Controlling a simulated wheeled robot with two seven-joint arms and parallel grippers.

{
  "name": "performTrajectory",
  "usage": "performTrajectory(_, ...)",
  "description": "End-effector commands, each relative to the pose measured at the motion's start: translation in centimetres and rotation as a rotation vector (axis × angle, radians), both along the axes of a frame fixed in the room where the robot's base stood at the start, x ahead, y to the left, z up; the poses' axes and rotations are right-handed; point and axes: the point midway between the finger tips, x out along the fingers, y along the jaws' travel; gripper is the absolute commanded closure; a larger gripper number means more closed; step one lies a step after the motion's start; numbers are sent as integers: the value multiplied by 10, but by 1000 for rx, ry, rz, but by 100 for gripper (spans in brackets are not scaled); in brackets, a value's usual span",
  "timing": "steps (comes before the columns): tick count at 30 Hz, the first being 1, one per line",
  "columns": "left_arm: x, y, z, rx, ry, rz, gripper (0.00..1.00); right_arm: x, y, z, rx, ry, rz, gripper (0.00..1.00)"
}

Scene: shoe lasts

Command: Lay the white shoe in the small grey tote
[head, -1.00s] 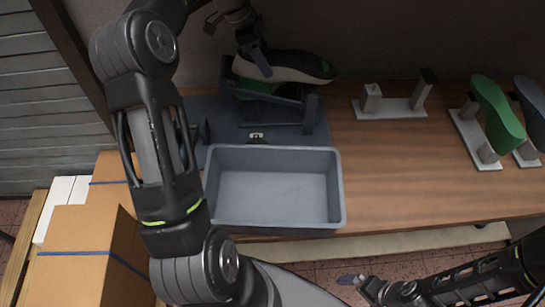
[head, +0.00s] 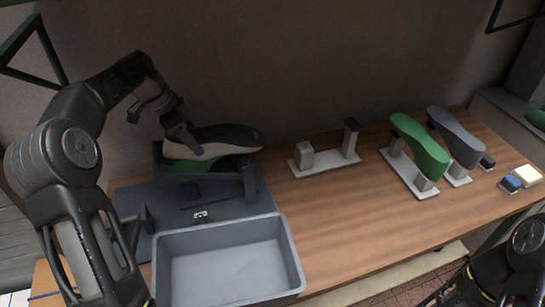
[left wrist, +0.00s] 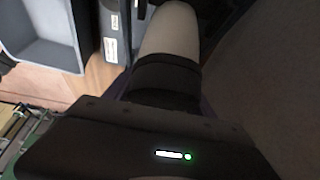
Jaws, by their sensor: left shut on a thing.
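The white shoe (head: 205,149), pale along its side with a dark top, lies level over a dark stand (head: 250,182) at the back left of the bench. A green form shows just under it; I cannot tell whether they touch. My left gripper (head: 184,138) is shut on the shoe's left part from above. In the left wrist view the shoe's pale surface (left wrist: 170,32) runs out from the gripper. The small grey tote (head: 225,277) is empty, in front of the stand, and shows in part in the left wrist view (left wrist: 45,47). My right gripper is out of view.
A grey mat (head: 130,200) lies under the stand. To the right stand an empty white-based holder (head: 325,166), a green last (head: 420,145) and a grey last (head: 455,138). Blue and cream blocks (head: 512,183) lie at the far right. The bench's middle front is clear.

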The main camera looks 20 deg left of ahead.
Motion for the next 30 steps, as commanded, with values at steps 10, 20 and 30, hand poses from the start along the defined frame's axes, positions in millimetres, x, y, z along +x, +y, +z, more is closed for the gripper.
performTrajectory(10,-10,13,44,2,-9,2,94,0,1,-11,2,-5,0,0)
performTrajectory(20,-18,21,69,0,-5,1,94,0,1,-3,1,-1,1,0)
performTrajectory(30,-18,21,69,1,-6,1,94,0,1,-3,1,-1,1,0)
